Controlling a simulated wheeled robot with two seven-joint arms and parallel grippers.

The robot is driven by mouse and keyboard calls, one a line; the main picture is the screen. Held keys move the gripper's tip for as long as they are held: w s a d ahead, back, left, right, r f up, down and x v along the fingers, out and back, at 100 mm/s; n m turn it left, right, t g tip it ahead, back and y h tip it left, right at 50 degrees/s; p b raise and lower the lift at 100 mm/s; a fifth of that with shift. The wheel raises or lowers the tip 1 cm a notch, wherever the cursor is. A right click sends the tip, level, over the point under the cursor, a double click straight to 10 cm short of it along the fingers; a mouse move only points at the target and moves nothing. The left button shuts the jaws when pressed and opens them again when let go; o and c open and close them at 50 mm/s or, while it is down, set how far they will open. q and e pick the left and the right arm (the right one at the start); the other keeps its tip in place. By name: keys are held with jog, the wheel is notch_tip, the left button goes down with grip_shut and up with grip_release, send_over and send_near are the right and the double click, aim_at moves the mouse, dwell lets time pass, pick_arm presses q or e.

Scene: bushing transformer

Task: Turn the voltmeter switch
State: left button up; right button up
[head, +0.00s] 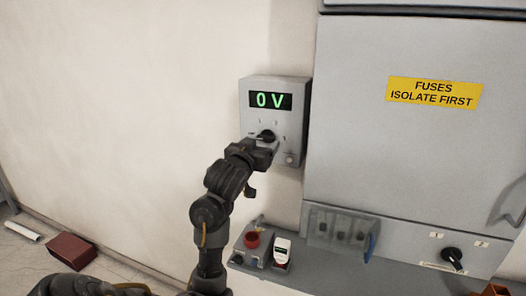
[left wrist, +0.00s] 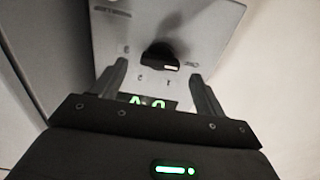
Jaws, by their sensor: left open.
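The voltmeter (head: 249,122) is a grey wall box with a green display reading "0 V". Its black rotary switch (head: 266,136) is below the display, with small marks around it. My left gripper (head: 262,147) is at the lower front of the box, just below the switch, partly covering the panel. In the left wrist view the panel appears upside down. The black switch (left wrist: 160,55) with a white pointer mark lies just beyond and between the fingertips. My left gripper (left wrist: 157,75) is open and empty there; contact with the switch cannot be told. My right gripper is out of view.
A large grey cabinet (head: 400,150) with a yellow "FUSES ISOLATE FIRST" sign stands close to the right. Below it are another black rotary knob (head: 452,256) and a clear cover (head: 340,228). A red-topped item (head: 252,240) and white device (head: 282,250) sit below the voltmeter. The left wall is clear.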

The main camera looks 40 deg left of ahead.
aim_at(264, 139)
pick_arm(q)
jog(key=shift+b+x, duration=0.5)
jog(key=shift+x, duration=0.6)
jog(key=shift+w+a, duration=0.2)
jog(key=shift+w, duration=0.1)
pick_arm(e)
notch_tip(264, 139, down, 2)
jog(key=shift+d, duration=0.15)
pick_arm(q)
jog(key=shift+d+r, duration=0.1)
jog(key=shift+c, duration=0.8)
jog(key=c, duration=0.8)
